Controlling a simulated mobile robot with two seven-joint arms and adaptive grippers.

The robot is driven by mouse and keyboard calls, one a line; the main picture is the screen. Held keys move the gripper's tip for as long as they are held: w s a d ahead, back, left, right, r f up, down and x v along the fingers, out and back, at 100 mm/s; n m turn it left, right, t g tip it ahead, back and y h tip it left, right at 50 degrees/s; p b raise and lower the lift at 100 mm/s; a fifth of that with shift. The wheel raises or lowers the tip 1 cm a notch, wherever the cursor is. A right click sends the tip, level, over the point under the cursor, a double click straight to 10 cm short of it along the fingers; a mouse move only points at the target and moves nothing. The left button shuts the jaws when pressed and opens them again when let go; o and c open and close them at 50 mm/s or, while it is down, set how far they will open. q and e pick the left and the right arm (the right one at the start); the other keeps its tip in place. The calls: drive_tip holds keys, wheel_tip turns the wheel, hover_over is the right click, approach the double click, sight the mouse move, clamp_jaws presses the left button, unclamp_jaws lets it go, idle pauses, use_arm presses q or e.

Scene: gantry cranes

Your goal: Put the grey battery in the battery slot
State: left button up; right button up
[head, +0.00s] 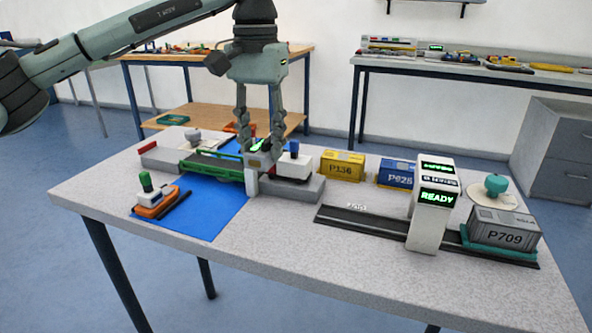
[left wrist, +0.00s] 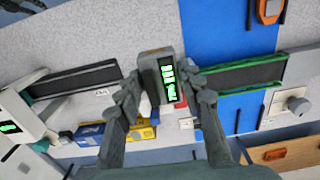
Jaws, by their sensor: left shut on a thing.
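My left gripper (head: 260,143) points straight down over the table, at the green-railed track. In the left wrist view its fingers (left wrist: 165,92) close around a grey block with a lit green display (left wrist: 168,80). The fingers hide much of the block in the head view. I cannot tell whether it is the grey battery. A grey-knobbed piece (head: 192,137) sits on a pale base at the back left, and also shows in the left wrist view (left wrist: 297,105). No battery slot is clearly recognisable. My right gripper is not in view.
A white crane reading READY (head: 433,205) spans a dark rail (head: 365,222), with grey container P709 (head: 506,232) at its right. Yellow container P136 (head: 342,166) and blue container P925 (head: 396,173) stand behind.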

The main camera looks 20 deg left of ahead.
sight(263, 168)
use_arm(q)
drive_tip(key=shift+w+f, duration=0.25)
wheel_tip(263, 168, down, 5)
drive_tip(key=shift+s+f, duration=0.1)
drive_tip(key=shift+s, duration=0.05)
wheel_tip(263, 168, down, 4)
drive_tip(key=shift+r, duration=0.2)
drive_tip(key=shift+f, duration=0.3)
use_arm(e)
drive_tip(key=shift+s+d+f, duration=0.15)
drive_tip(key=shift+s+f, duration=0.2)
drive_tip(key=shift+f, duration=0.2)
use_arm(q)
drive_tip(key=shift+f, duration=0.1)
drive_tip(key=o, duration=1)
drive_tip(key=shift+o, duration=1.5)
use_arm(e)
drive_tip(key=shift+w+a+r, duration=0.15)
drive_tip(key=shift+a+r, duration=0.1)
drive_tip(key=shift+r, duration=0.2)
